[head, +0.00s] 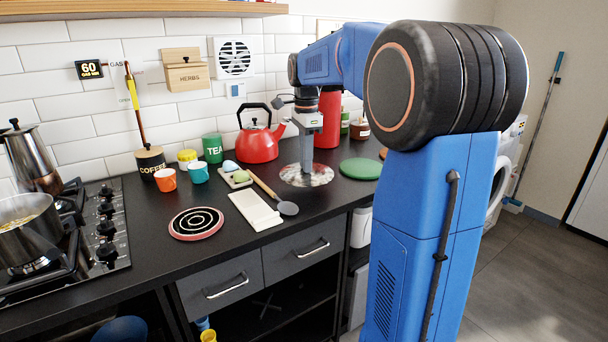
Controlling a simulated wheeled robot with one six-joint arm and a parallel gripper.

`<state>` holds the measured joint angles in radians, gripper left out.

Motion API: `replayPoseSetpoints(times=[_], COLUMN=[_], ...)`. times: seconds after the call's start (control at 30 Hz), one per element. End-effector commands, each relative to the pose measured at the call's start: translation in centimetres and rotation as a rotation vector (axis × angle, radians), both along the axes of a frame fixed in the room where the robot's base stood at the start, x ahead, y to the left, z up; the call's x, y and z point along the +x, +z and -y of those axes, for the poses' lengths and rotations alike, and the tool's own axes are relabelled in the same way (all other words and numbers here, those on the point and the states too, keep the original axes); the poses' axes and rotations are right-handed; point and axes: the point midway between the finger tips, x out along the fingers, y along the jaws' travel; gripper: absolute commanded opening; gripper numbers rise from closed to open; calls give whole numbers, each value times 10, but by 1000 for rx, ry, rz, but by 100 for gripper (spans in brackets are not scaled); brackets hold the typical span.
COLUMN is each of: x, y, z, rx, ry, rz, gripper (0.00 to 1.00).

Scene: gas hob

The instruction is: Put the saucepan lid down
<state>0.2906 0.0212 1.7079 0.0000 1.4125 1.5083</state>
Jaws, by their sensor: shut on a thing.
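The saucepan lid (320,178) is a round, shiny disc with a mottled reflection, on the right part of the black counter (150,221). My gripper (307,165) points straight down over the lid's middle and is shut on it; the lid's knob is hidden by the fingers. The lid looks level and at or just above the counter; I cannot tell whether it touches. The steel saucepan (30,238) stands uncovered on the gas hob (122,250) at the far left, with yellowish food inside.
A round trivet with black and white rings (196,223) lies bare at the counter's front. A green round mat (360,168) is right of the lid.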

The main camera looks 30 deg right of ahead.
Motion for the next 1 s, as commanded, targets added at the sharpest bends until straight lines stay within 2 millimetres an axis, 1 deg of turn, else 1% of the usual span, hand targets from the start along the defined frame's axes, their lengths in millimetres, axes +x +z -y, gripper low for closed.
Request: replayPoseSetpoints(times=[0.17,0.4,0.8,0.83,0.9,1.0], x=[0,0,0,0,0,0], y=[-11,-39,-44,-44,-44,-44], z=[0,0,0,0,0,0], rx=[0,0,0,0,0,0], ry=[0,0,0,0,0,0], rz=[-1,-2,0,0,0,0], gripper=[0,0,0,22,36,36])
